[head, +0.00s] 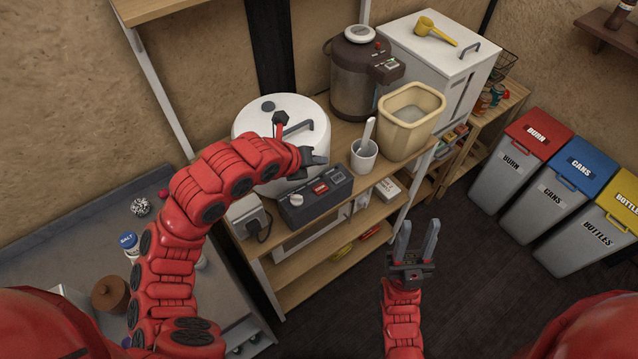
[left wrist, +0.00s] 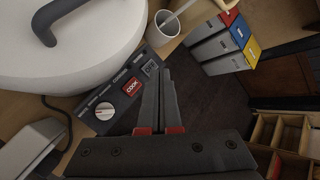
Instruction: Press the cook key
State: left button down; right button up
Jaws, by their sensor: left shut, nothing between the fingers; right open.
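The white round cooker (head: 250,122) stands on the wooden shelf, with a dark control panel (head: 312,208) at its front. In the left wrist view the key (left wrist: 132,87) reads "COOK" and lies left of the fingers. My left gripper (head: 320,160) is shut and empty, above the cooker's front edge near the panel. I see no contact with the key. My right gripper (head: 417,240) is open and empty, right of the shelf, away from the panel.
A white cup with a spoon (head: 364,157), a cream bin (head: 408,118) and a brown water dispenser (head: 352,85) stand right of the cooker. A grey counter (head: 85,232) is at left. Labelled waste bins (head: 515,185) stand at right. Dark floor lies between.

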pick_arm(q)
jog(key=b, duration=0.3)
send_over(318, 191)
notch_tip(318, 191, down, 8)
jog(key=shift+r, duration=0.15)
jog(key=shift+f+b, duration=0.6)
jog(key=shift+b, duration=0.2)
jog(key=shift+s+r, duration=0.1)
dwell(1.3)
jog(key=shift+f+b, duration=0.5)
jog(key=shift+b, duration=0.3)
